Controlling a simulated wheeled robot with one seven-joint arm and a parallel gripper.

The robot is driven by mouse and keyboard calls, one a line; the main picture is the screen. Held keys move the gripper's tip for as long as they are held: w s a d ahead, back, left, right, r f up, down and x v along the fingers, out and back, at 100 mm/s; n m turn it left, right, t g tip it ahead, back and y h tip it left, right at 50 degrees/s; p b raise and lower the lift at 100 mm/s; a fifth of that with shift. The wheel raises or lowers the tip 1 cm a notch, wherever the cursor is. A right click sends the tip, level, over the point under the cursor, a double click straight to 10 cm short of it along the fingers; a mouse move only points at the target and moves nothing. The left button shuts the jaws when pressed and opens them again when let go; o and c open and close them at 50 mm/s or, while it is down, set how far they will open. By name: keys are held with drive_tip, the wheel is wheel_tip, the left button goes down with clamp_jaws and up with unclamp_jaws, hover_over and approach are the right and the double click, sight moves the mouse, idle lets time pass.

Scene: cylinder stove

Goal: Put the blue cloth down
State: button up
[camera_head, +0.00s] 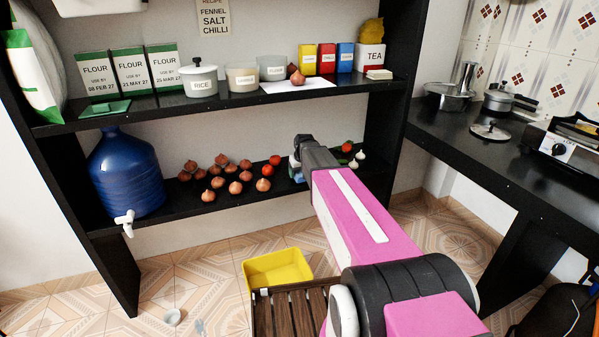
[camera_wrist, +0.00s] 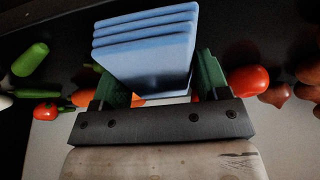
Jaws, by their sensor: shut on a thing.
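The blue cloth (camera_wrist: 150,62), a folded stack of several light blue layers, is between the two green fingers of my gripper (camera_wrist: 157,78) in the wrist view. My gripper is shut on it. In the head view my gripper (camera_head: 296,170) reaches to the lower black shelf (camera_head: 225,205), between the onions and the green vegetables. My own arm hides most of the cloth there. I cannot tell whether the cloth touches the shelf.
Onions (camera_head: 236,187) and tomatoes crowd the shelf left of my gripper. A red tomato (camera_wrist: 248,80) lies close beside one finger; a green vegetable (camera_wrist: 30,60) lies on the other side. The upper shelf (camera_head: 230,103) is overhead. A yellow bin (camera_head: 277,268) stands below.

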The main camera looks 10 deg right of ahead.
drive_tip(key=shift+f, duration=0.2)
drive_tip(key=o, duration=0.8)
drive_tip(key=a+v, duration=0.1)
drive_tip(key=v, duration=1.2)
drive_tip(key=s+f+g, duration=0.1)
drive_tip(key=s+f, duration=0.4)
drive_tip(key=s, duration=0.3)
drive_tip(key=s+f+m+g, duration=0.1)
drive_tip(key=s+f, duration=0.4)
drive_tip(key=s, duration=0.4)
drive_tip(key=s+f+m+g, duration=0.1)
drive_tip(key=s+f, duration=0.5)
drive_tip(key=s, duration=0.3)
drive_tip(key=shift+d+h, duration=0.1)
drive_tip(key=shift+h, duration=0.3)
